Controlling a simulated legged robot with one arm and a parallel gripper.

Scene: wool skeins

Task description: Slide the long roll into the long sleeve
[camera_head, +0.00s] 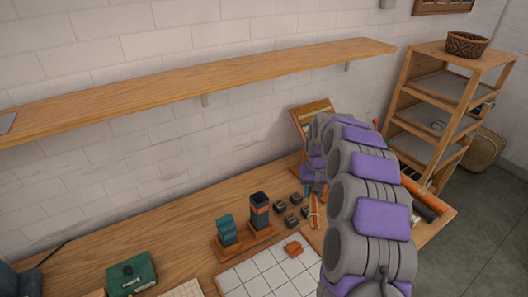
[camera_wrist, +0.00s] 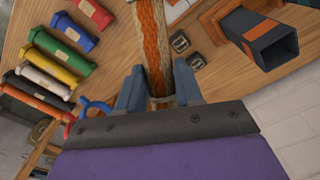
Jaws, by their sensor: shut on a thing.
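My gripper (camera_wrist: 160,88) is shut on a long orange and cream roll (camera_wrist: 153,40), with a finger on each side of it. In the wrist view the roll runs from between the fingers to the top edge, where it is cut off. In the head view my gripper (camera_head: 314,186) is partly hidden by my arm, and the orange roll (camera_head: 314,213) hangs below it. A tall dark sleeve with an orange band (camera_head: 260,212) stands upright on a wooden base, to the left of the roll and apart from it. Its dark open end shows in the wrist view (camera_wrist: 276,48).
A shorter teal piece (camera_head: 227,232) stands left of the sleeve. Several small dark blocks (camera_head: 292,220) lie between sleeve and roll. An orange piece (camera_head: 294,249) lies on the white tiled mat (camera_head: 262,275). Several coloured rolls (camera_wrist: 48,85) lie in a row. A shelf (camera_head: 200,80) spans the wall.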

